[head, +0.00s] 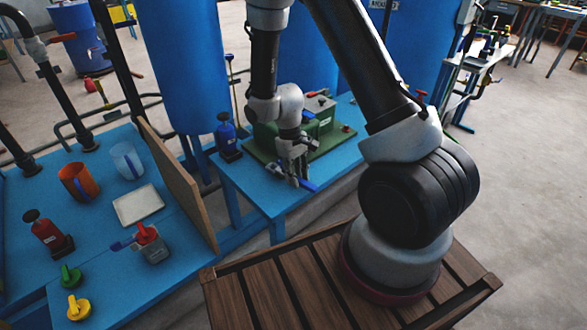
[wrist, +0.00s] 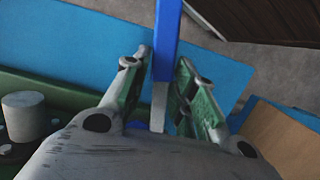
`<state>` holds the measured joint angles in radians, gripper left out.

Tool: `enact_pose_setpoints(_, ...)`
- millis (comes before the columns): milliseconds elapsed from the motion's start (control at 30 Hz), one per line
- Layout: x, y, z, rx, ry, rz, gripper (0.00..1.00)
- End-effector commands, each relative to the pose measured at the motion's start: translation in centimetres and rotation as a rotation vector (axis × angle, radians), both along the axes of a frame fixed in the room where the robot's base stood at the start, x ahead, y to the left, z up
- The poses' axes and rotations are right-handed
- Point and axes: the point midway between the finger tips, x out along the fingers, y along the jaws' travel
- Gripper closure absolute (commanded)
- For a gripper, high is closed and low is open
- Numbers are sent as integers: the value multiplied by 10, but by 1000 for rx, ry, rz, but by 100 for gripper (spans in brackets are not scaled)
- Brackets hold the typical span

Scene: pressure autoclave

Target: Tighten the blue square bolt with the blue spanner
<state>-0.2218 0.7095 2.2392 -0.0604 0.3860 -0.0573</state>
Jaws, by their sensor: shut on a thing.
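My gripper (head: 293,172) is shut on the blue spanner (head: 305,185), over the front edge of the small blue table. In the wrist view my gripper (wrist: 160,68) has its two fingers on either side of the spanner (wrist: 166,35). The spanner's blue length points away to the top of the picture, and a grey part shows between the fingers. A green machine (head: 316,122) on a green base plate stands right behind my gripper. I cannot make out the blue square bolt in either view; the gripper and arm cover part of the machine.
Blue tanks (head: 183,60) rise behind.

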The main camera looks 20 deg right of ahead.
Motion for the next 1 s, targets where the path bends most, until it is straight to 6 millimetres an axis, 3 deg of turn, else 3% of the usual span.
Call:
enact_pose_setpoints(267,-1,-1,-1,-2,0,-51,100)
enact_pose_setpoints(1000,-4,34,-1,-1,-1,-450,100)
